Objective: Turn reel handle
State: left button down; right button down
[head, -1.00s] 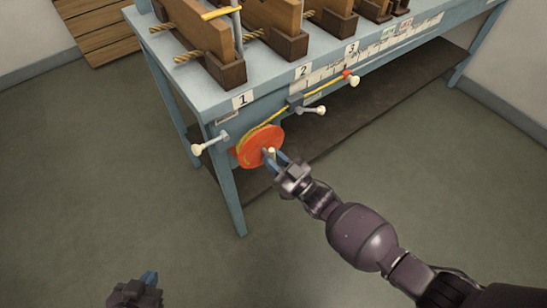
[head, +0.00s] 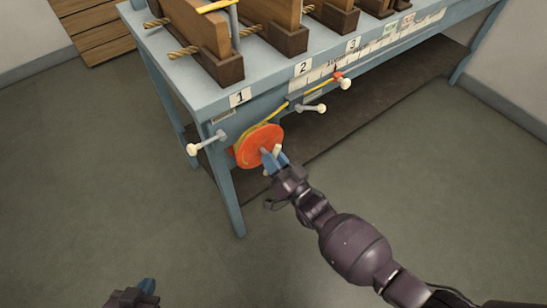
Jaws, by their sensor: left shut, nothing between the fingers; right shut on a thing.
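The orange reel (head: 259,143) is mounted on the front of the blue bench near its left corner, with yellow cord wound on it. Its pale handle knob (head: 277,150) sticks out at the reel's right side. My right gripper (head: 275,161) is shut on the reel handle, its blue fingers covering part of it. My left gripper (head: 147,286) is shut and empty at the bottom left, well away from the bench.
The blue bench (head: 196,94) carries wooden blocks in brown holders above labels 1, 2 and 3. White-knobbed levers stick out at the left (head: 193,149), middle (head: 321,108) and right (head: 345,84) of its front. A lower shelf lies beneath. The floor in front is clear.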

jog(key=shift+a, duration=0.15)
jog(key=c, duration=1.1)
grip_release()
jog(key=shift+o, duration=0.2)
jog(key=shift+s+d+f, duration=0.1)
jog(key=shift+s+d, duration=0.15)
jog(key=v, duration=1)
jog(key=shift+f, duration=0.1)
